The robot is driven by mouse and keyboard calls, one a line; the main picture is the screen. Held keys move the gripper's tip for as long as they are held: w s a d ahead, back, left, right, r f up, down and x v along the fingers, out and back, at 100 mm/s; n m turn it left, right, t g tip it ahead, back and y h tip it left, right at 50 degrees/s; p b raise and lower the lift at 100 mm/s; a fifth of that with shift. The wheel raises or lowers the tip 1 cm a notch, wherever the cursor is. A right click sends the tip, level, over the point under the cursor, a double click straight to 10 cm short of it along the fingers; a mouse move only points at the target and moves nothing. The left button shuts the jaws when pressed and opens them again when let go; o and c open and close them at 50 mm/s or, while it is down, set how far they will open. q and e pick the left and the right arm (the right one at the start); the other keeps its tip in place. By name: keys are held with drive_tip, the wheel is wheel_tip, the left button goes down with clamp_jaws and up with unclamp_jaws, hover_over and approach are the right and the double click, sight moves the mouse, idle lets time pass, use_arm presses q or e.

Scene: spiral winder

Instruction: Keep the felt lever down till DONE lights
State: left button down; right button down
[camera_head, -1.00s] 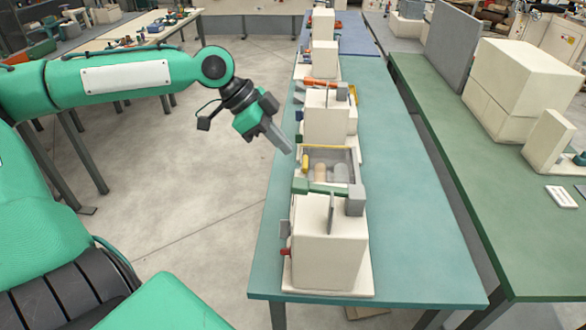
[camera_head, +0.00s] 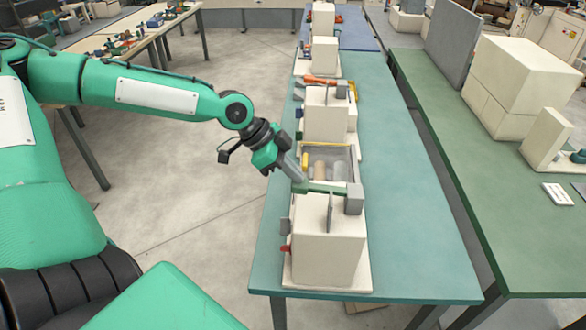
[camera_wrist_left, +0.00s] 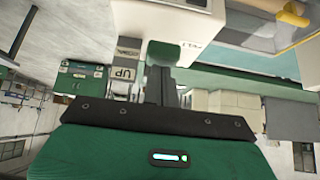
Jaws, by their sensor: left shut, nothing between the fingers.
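The felt lever (camera_head: 325,189) is a green bar across the top of the near cream machine (camera_head: 325,250). In the left wrist view its green end pad (camera_wrist_left: 163,52) sits beside a white face with a small label that looks like "FELT". My left gripper (camera_head: 299,177) is shut and empty, tilted down, with its tips at the left end of the lever. In the wrist view the fingertips (camera_wrist_left: 161,72) overlap the pad's lower edge; I cannot tell whether they touch. No lit DONE lamp is readable. My right gripper is out of view.
Behind the lever is a grey tray (camera_head: 327,150) with rollers, then another cream machine (camera_head: 326,115) on the same teal table (camera_head: 410,230). A grey block (camera_head: 354,200) stands at the lever's right end. The table's right side is clear.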

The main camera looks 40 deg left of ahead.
use_arm(q)
drive_tip(key=shift+f+b, duration=0.4)
drive_tip(key=shift+b, duration=0.2)
drive_tip(key=f+h+b, duration=0.1)
drive_tip(key=b, duration=0.2)
drive_tip(key=f+t+h+b, duration=0.1)
drive_tip(key=b, duration=0.2)
drive_tip(key=s+a+f+h+b, duration=0.1)
drive_tip(key=f+b, duration=0.1)
drive_tip(key=b, duration=0.1)
drive_tip(key=shift+t, duration=0.4)
drive_tip(key=shift+f, duration=0.1)
